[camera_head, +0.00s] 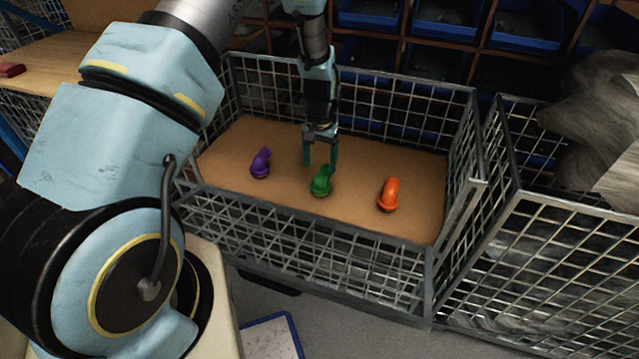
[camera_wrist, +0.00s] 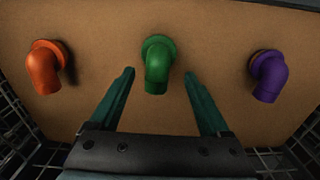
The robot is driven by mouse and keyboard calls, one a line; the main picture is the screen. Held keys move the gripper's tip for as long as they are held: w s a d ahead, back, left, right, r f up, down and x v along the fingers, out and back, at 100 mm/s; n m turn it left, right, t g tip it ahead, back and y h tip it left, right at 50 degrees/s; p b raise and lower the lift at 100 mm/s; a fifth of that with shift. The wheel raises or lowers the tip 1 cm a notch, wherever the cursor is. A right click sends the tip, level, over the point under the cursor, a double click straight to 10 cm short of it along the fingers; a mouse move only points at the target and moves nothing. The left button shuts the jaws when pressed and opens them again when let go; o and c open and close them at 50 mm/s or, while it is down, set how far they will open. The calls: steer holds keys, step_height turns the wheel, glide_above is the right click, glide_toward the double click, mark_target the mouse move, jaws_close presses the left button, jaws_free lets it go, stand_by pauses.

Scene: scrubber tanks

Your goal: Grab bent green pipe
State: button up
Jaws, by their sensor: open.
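The bent green pipe (camera_head: 321,181) rests on the brown floor of a wire mesh basket, between two other bent pipes. In the wrist view the green pipe (camera_wrist: 157,66) shows in the upper middle, its flanged end away from my gripper. My gripper (camera_head: 320,166) points down into the basket, just above and behind the green pipe in the head view. In the wrist view its two teal fingers (camera_wrist: 158,88) are apart, one to each side of the green pipe's near end, with nothing held. The height of the fingertips over the pipe is hard to tell.
A purple bent pipe (camera_head: 260,163) lies left of the green one and an orange bent pipe (camera_head: 388,195) lies right, both clear of my fingers. The mesh basket (camera_head: 330,250) walls them in. A second mesh basket (camera_head: 560,240) stands at the right. Blue bins (camera_head: 445,18) line the back.

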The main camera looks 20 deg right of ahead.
mark_target(320, 175)
steer(key=f, duration=0.5)
steer(key=shift+s+f+p, duration=0.1)
steer(key=shift+s+p, duration=0.15)
steer(key=shift+p, duration=0.1)
jaws_close()
